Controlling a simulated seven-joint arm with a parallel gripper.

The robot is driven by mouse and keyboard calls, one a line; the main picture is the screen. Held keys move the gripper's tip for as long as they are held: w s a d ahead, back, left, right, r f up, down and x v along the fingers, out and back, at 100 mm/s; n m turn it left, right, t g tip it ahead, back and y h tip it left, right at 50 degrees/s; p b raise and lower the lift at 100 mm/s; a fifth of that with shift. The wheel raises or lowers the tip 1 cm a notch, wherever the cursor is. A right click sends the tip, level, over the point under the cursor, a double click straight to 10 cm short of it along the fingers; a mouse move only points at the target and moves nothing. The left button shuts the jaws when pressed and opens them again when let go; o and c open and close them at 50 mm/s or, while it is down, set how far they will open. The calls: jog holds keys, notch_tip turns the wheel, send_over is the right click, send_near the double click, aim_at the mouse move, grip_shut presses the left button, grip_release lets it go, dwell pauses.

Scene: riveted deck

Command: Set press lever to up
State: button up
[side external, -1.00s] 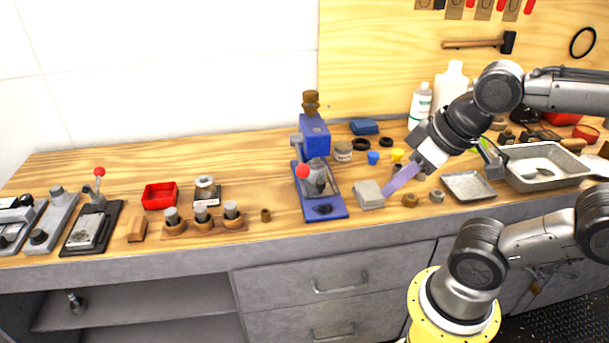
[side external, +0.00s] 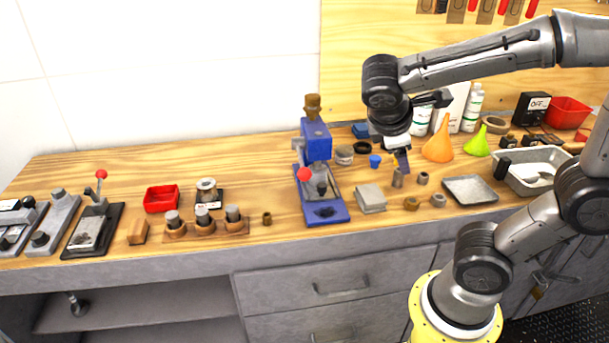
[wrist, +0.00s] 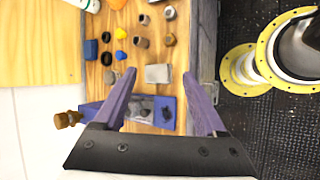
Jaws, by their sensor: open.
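The blue press (side external: 315,140) stands upright near the bench's middle, with a brown cap on top. Its lever ends in a red ball knob (side external: 304,174), low at the front left of the press body; the lever's arm is hard to make out. My gripper (side external: 403,166) is open and empty, to the right of the press and above the bench, apart from the lever. In the wrist view my purple fingers (wrist: 159,75) are spread, with part of the blue press (wrist: 165,112) between them. The red knob cannot be made out there.
A grey block (side external: 370,197) lies right of the press, with small cups and rings beyond it. An orange funnel (side external: 438,143) and metal trays (side external: 470,190) are further right. Left stand a red bin (side external: 161,198) and another red-knobbed lever device (side external: 93,228).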

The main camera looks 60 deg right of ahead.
jog(key=w+a+f+n+h, duration=0.1)
jog(key=w+n+h, duration=0.4)
jog(key=w, duration=0.2)
jog(key=w+a+f+n+t+h, duration=0.4)
jog(key=w+a+f+n+t, duration=0.25)
jog(key=w+a+n, duration=0.2)
jog(key=n+t+y, duration=0.1)
jog(key=n+t, duration=0.2)
send_near(304, 179)
jog(key=x, duration=1.1)
jog(key=shift+w+d, duration=0.2)
jog(key=shift+d, duration=0.1)
grip_shut()
